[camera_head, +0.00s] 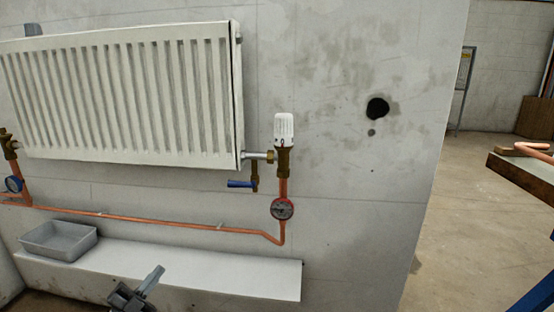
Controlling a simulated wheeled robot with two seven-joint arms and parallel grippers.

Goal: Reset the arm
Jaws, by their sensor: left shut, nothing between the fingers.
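My left gripper (152,281) shows at the bottom of the head view, in front of the white ledge. Its fingers are together and nothing is held between them. It is apart from the radiator (125,95) and the pipework above it. Most of the left arm is below the picture's edge. My right gripper is not in view.
A white thermostatic valve head (284,129), a blue-handled lever (241,184) and a red gauge (282,209) sit at the radiator's right. A copper pipe (150,219) runs below. A grey tray (59,240) stands on the ledge (240,275). Open floor (470,210) lies right.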

